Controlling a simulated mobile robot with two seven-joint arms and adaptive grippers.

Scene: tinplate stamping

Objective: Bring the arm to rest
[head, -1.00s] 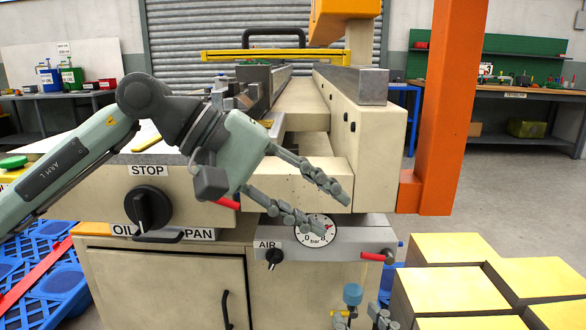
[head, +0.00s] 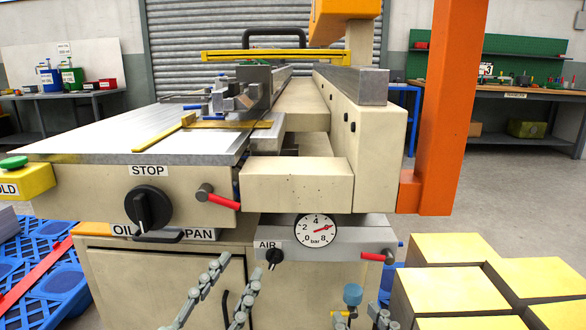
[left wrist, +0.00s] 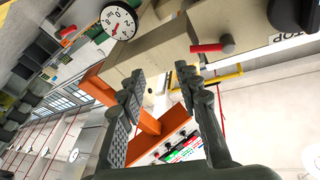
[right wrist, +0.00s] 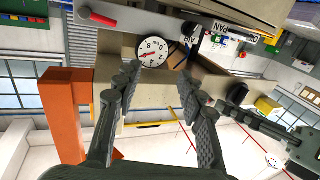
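My left gripper (head: 238,272) is at the bottom of the head view, in front of the cabinet door. Its fingers are spread and empty, as the left wrist view (left wrist: 168,90) also shows. My right gripper (head: 368,316) shows only as fingertips at the bottom edge of the head view, below the air panel. In the right wrist view (right wrist: 156,88) its fingers are apart with nothing between them. Neither gripper touches the machine.
The stamping machine (head: 297,184) stands ahead, with a STOP knob (head: 148,207), a red-handled lever (head: 218,197) and a pressure gauge (head: 316,230). An orange post (head: 452,110) rises at right. Yellow-topped blocks (head: 452,290) stand at lower right; a blue pallet (head: 45,262) lies at left.

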